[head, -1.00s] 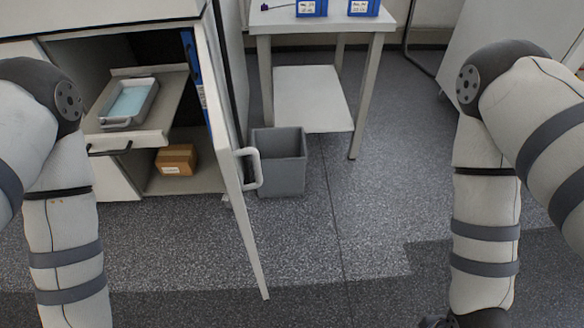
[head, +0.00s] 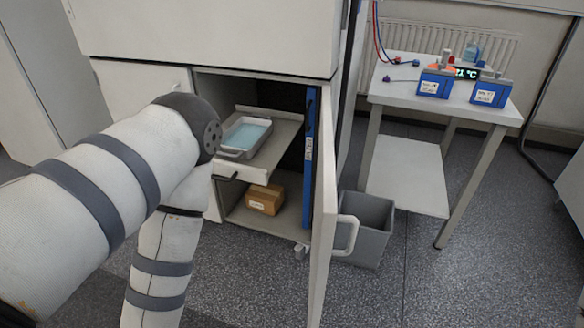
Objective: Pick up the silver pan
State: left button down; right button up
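The silver pan (head: 244,137) is a shallow rectangular tray with a handle at its near end and a pale blue inside. It sits on a pulled-out shelf (head: 277,145) inside the open lower cabinet. My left arm covers part of the area at the shelf's left side. My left gripper is below the picture and out of view. My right arm and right gripper are out of view too. No gripper is seen touching the pan.
The cabinet door (head: 325,235) stands open towards me, right of the shelf. A cardboard box (head: 265,199) lies below the shelf. A grey bin (head: 368,228) and a white table (head: 440,100) with blue battery units (head: 432,84) stand right. The right floor is clear.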

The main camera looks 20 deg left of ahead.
aim_at(243, 140)
jog(key=j, duration=0.3)
jog(key=k+j, duration=0.1)
jog(key=j, duration=0.7)
jog(key=i+j, duration=0.15)
jog(key=j, duration=0.8)
jog(key=i, duration=0.05)
